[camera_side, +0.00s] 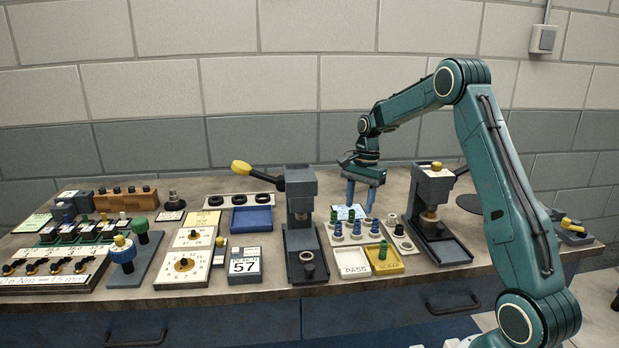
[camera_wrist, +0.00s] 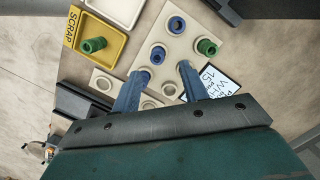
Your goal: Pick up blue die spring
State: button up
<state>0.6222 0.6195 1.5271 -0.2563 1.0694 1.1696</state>
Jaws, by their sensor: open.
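Blue die springs stand in a pale holder plate with round seats, beside green ones. In the wrist view a blue spring (camera_wrist: 157,56) shows just beyond and between my fingertips, and another blue spring (camera_wrist: 177,24) stands farther up. A third blue one is partly hidden by the left finger. A green spring (camera_wrist: 207,46) is at right. My gripper (camera_side: 360,207) is open and empty above the holder; it also shows in the wrist view (camera_wrist: 162,70).
A yellow SCRAP tray (camera_side: 398,267) holding a green spring and a white PASS tray (camera_side: 353,275) lie in front. Presses stand left (camera_side: 299,215) and right (camera_side: 436,205) of the holder. A written card (camera_wrist: 218,82) lies beside it.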

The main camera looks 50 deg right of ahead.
aim_at(358, 222)
jog(key=shift+a+f, duration=0.1)
jog(key=shift+f, duration=0.5)
jog(key=shift+f, duration=0.1)
jog(key=shift+s+a+f, duration=0.1)
jog(key=shift+a+f, duration=0.05)
jog(key=shift+f, duration=0.7)
jog(key=shift+s+a+f, duration=0.1)
jog(key=shift+a+f, duration=0.1)
jog(key=shift+f, duration=0.6)
jog(key=shift+a+f, duration=0.15)
jog(key=shift+f, duration=0.7)
grip_shut()
